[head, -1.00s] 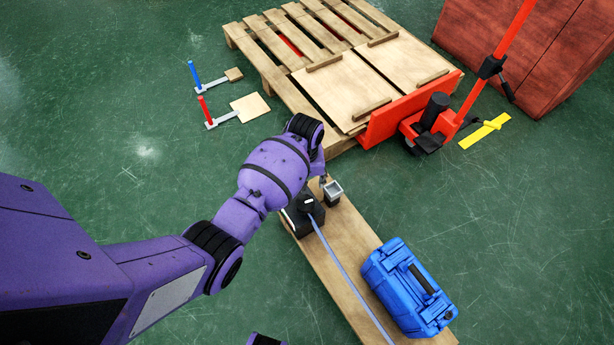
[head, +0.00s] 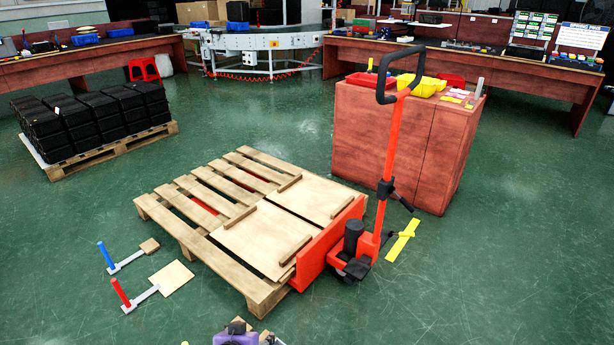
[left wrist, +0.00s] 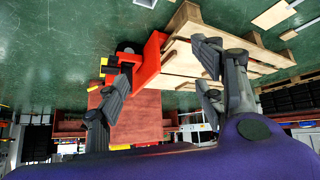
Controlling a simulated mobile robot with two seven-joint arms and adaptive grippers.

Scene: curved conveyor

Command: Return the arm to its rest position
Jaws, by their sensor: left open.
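In the left wrist view my left gripper (left wrist: 165,58) is open, its dark fingers spread wide with nothing between them. The pallet and the red jack appear beyond the fingers, apart from them. In the head view only a small purple and black piece of my own arm (head: 236,337) shows at the bottom edge; most of the arm is out of frame. My right gripper is in neither current view.
A wooden pallet (head: 165,208) stands mid-floor with a red pallet jack (head: 385,190) at its right. Red-handled (head: 121,293) and blue-handled (head: 107,256) tools lie left of it. A reddish cabinet (head: 385,130) stands behind. Black crates (head: 95,122) stand at left. Green floor is open at lower right.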

